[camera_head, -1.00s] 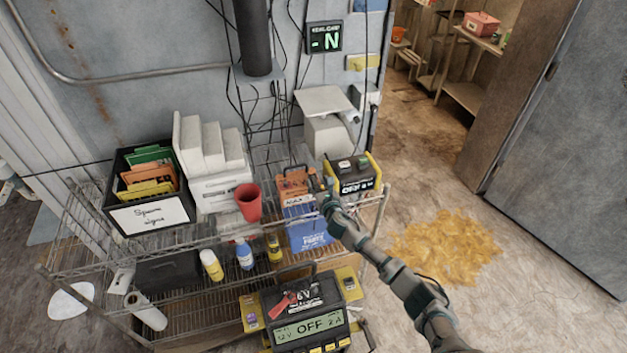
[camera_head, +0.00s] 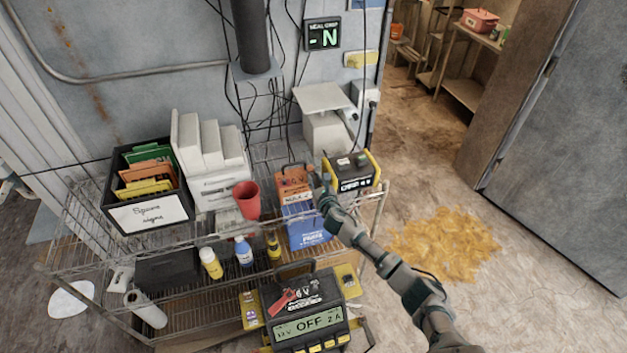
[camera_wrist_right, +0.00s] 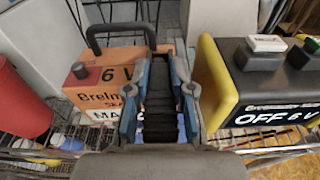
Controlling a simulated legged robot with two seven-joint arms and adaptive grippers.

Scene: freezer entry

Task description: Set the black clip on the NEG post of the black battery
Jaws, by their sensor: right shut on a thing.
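My right gripper (camera_head: 318,182) is over the right end of the upper rack shelf. In the right wrist view its blue fingers are shut on a dark ribbed thing, likely the black clip (camera_wrist_right: 160,108). It is in front of the right part of an orange 6 V battery (camera_head: 293,182), which has a dark handle and a red post (camera_wrist_right: 79,71). A black battery-like block (camera_head: 303,290) marked 6V, with a red clip (camera_head: 284,299) on top, is lower down behind a display reading OFF 2 A (camera_head: 308,322). I cannot make out a NEG post. My left gripper is not in view.
A black box with yellow ends (camera_head: 352,172), reading OFF 6 V, stands right of my gripper. A blue box (camera_head: 308,232) is below the orange battery. A red cup (camera_head: 247,200) stands left. Bottles (camera_head: 211,264) are on the lower level. Floor at right is open.

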